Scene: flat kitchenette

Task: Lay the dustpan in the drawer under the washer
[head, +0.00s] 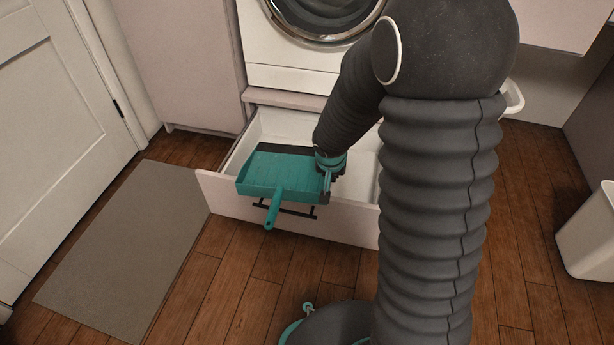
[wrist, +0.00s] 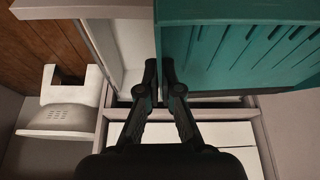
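The teal dustpan (head: 279,173) is over the front left part of the open drawer, its handle (head: 272,209) sticking out past the drawer front toward me. It fills the upper right of the wrist view (wrist: 235,45). My gripper (head: 328,176) is at the pan's right side. In the wrist view my gripper's fingers (wrist: 159,80) are close together on the pan's side wall. The white drawer (head: 350,226) is pulled out under the washer (head: 287,76). The pan hides part of the drawer's inside, and I cannot tell whether it touches the drawer.
The drawer front has a dark bar handle (head: 300,213). A grey mat (head: 125,250) lies on the wood floor at left, near a white door (head: 50,110). A white bin (head: 590,235) stands at far right. A white container (wrist: 62,95) shows in the wrist view.

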